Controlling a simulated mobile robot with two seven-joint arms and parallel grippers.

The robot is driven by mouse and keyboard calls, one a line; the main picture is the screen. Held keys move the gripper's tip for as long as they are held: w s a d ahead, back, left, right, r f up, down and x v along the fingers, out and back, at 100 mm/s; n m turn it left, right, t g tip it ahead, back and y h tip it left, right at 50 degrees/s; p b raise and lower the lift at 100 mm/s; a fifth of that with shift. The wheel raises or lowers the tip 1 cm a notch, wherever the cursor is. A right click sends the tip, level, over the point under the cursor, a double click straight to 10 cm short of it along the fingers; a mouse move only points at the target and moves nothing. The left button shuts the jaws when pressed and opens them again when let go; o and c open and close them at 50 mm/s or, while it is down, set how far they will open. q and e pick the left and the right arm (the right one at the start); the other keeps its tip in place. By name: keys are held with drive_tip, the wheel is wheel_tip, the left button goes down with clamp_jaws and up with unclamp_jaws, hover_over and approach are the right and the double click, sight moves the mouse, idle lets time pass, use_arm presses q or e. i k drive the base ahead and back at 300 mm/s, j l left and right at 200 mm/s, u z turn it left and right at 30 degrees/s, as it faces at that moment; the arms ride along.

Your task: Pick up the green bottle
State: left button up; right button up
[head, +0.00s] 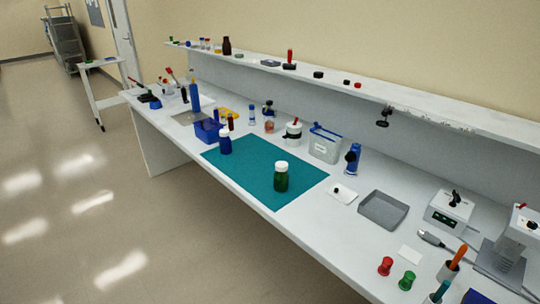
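The green bottle (281,182) has a white cap and stands upright on the teal mat (237,174) on the long white bench. It is near the mat's right part, with clear mat around it. Neither of my grippers shows in the head view.
A shelf (340,87) runs above the bench's back. Floor in front is clear.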

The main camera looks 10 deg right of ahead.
sight(281, 180)
drive_tip(key=z, duration=0.6)
drive_tip(key=j+z, duration=0.15)
drive_tip(key=z, duration=0.25)
drive_tip(key=j+z, duration=0.15)
drive_tip(key=z, duration=0.3)
drive_tip(key=j+z, duration=0.2)
drive_tip(key=z, duration=0.2)
drive_tip(key=j+z, duration=0.35)
drive_tip(key=k+j+z, duration=0.15)
drive_tip(key=j+z, duration=0.2)
drive_tip(key=j, duration=0.15)
drive_tip(key=k+j+z, duration=0.15)
drive_tip(key=j, duration=0.3)
drive_tip(key=k+j+z, duration=0.15)
drive_tip(key=j, duration=0.25)
drive_tip(key=k+j, duration=0.55)
drive_tip(key=j, duration=0.2)
